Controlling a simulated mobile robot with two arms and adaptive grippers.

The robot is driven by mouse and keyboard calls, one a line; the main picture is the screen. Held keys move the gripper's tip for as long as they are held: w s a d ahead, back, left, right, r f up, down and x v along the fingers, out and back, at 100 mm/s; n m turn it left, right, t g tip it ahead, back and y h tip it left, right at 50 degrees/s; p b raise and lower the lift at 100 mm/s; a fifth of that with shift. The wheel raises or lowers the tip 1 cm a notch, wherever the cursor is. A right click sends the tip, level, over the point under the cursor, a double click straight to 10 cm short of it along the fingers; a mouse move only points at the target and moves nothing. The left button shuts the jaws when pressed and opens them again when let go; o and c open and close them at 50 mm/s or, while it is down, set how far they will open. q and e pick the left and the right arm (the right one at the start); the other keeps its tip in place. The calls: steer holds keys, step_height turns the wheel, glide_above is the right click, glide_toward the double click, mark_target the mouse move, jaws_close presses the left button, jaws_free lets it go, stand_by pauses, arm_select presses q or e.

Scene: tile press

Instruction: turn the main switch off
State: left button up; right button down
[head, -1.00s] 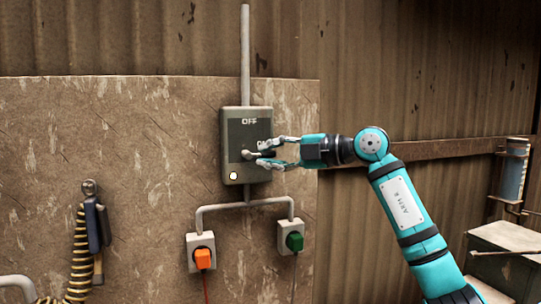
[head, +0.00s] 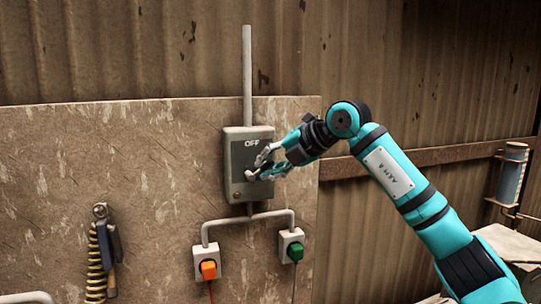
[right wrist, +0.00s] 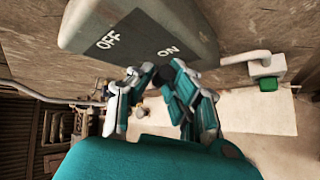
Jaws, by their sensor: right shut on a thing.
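The main switch is a grey box (head: 237,150) on the wall board, with the word OFF at its top. Its small lever (head: 251,175) sticks out of the dark front plate. A lamp (head: 236,195) at the box's lower left is dull and unlit. My right gripper (head: 264,168) reaches in from the right, tilted down to the left, and is shut on the lever. The right wrist view shows the box (right wrist: 150,25) with OFF and ON labels above my fingers (right wrist: 152,92); the lever's grip is largely hidden there. My left gripper is not in view.
A conduit (head: 247,75) runs up from the box. Below it, two sockets hold an orange plug (head: 208,270) and a green plug (head: 295,251). A tool with a coiled yellow hose (head: 97,265) hangs at left.

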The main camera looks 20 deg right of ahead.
steer(key=shift+a+r+n+h+p, duration=0.35)
steer(key=shift+r+n+h+p, duration=0.1)
steer(key=shift+r+h, duration=0.25)
steer(key=shift+a+r+n+h, duration=0.25)
steer(key=shift+a+n+h, duration=0.3)
steer(key=shift+h, duration=0.55)
steer(key=shift+a+r+n+h, duration=0.1)
steer(key=shift+a+n+h, duration=0.4)
steer(key=shift+h, duration=0.5)
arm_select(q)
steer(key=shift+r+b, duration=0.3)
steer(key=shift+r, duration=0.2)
arm_select(e)
steer(key=shift+s+a+n+h, duration=0.1)
steer(key=shift+a+n+h, duration=0.25)
steer(key=shift+h, duration=0.3)
steer(key=shift+a+n+h, duration=0.25)
steer(key=shift+n+h, duration=0.1)
steer(key=shift+h, duration=0.3)
steer(key=c, duration=1.3)
jaws_free()
steer(key=shift+a, duration=0.1)
